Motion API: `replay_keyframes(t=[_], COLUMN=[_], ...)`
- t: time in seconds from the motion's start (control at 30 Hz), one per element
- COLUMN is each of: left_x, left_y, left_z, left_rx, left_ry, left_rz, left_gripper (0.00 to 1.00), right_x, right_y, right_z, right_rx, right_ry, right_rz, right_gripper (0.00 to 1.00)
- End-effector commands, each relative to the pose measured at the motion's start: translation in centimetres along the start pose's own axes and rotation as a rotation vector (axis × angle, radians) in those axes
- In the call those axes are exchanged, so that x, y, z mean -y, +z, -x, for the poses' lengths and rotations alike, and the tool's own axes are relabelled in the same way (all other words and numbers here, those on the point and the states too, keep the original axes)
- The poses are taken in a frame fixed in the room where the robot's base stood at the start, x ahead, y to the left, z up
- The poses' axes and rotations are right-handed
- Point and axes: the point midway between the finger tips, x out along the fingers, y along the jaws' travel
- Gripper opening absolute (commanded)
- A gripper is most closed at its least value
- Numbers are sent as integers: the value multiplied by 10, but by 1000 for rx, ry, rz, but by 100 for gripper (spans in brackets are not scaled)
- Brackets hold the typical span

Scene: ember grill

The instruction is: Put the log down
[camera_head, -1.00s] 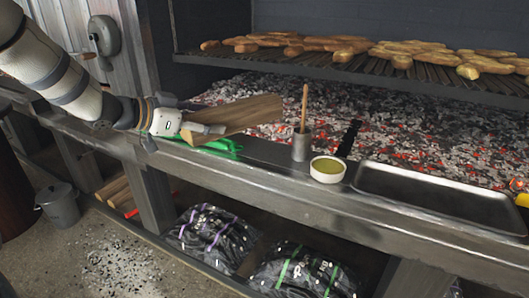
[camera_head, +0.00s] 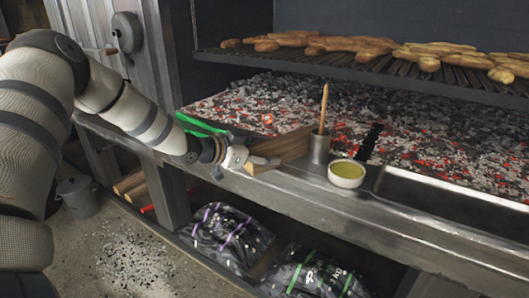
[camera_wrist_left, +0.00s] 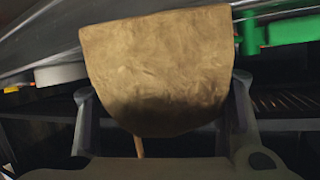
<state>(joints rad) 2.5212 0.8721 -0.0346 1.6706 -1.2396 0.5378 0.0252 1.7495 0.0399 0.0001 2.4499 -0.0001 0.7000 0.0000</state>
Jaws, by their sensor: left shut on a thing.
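The split wooden log (camera_head: 285,147) is in my left gripper (camera_head: 262,162), at the front ledge of the grill in the head view. The gripper is shut on the log's near end. The log points back to the right, toward the metal cup. I cannot tell whether its underside touches the ledge. In the left wrist view the log's pale cut end (camera_wrist_left: 160,65) fills the middle, with the gripper fingers (camera_wrist_left: 160,110) on either side of it. My right gripper is not in view.
A metal cup (camera_head: 319,149) with a wooden-handled tool stands close right of the log. Beside it are a bowl of yellow-green sauce (camera_head: 346,174) and a metal tray (camera_head: 455,205). Glowing coals (camera_head: 400,140) lie behind. A green object (camera_head: 200,124) is left of the log.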

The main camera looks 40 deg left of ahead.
Motion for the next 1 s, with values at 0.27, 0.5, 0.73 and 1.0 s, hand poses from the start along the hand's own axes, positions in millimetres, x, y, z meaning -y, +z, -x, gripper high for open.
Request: replay_keyframes(t=[0.27,0.5,0.73,1.0], left_x=[0,0,1,1], left_y=[0,0,-5,-6], left_z=[1,1,10,69], left_rx=[-1,-1,-5,-9], left_ry=[0,0,-2,-2], left_rz=[-1,-1,-1,0], left_gripper=[69,81,81,81], right_x=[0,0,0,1], right_y=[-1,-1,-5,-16], right_z=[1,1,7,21], right_rx=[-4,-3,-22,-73], right_ry=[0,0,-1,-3], right_rz=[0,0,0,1], right_gripper=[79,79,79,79])
